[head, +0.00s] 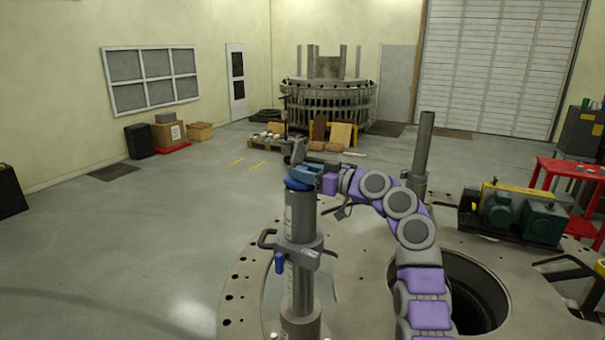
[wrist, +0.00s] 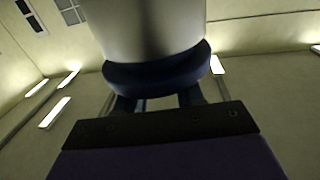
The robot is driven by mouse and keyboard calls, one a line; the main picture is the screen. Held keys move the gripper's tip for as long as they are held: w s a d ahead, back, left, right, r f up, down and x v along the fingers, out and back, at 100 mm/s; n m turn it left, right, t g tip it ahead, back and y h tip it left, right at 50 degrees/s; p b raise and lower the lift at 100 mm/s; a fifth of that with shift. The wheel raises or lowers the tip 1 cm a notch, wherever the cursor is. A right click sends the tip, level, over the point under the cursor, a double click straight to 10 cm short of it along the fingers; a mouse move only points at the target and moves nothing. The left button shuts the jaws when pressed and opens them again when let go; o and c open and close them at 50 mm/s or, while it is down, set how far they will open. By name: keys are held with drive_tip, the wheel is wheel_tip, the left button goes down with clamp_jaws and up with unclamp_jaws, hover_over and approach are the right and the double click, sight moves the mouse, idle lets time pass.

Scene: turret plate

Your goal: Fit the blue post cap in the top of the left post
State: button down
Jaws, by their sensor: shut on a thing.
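The left post (head: 300,230) is a grey upright tube with a clamp and handle around it, in the head view. The blue post cap (head: 298,184) shows as a blue rim at the post's top. My gripper (head: 303,172) is shut on the cap, reaching in from the right. In the wrist view the fingers (wrist: 158,101) meet the blue cap (wrist: 160,75), with a broad smooth grey round body directly against it. I cannot tell how deep the cap sits in the post; the gripper hides part of it.
The round plate (head: 245,300) has a large open hole (head: 475,295) at the right. A green machine (head: 515,215) and a red table (head: 570,170) stand further right.

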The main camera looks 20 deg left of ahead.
drive_tip(key=shift+w+d+r+p, duration=0.15)
drive_tip(key=shift+r+p, duration=0.1)
drive_tip(key=shift+p, duration=0.25)
idle(0.4)
drive_tip(key=shift+r+p, duration=0.45)
drive_tip(key=shift+r, duration=0.1)
drive_tip(key=shift+s+a, duration=0.2)
drive_tip(key=shift+a, duration=0.1)
idle(0.4)
drive_tip(key=shift+f+b, duration=0.5)
drive_tip(key=shift+f, duration=0.7)
idle(0.5)
drive_tip(key=shift+r, duration=0.2)
idle(0.4)
drive_tip(key=shift+r+p, duration=0.4)
drive_tip(key=shift+p, duration=0.1)
drive_tip(key=shift+r+p, duration=0.25)
drive_tip(key=shift+p, duration=0.15)
idle(0.3)
drive_tip(key=shift+f+b, duration=0.45)
drive_tip(key=shift+f, duration=0.55)
idle(0.5)
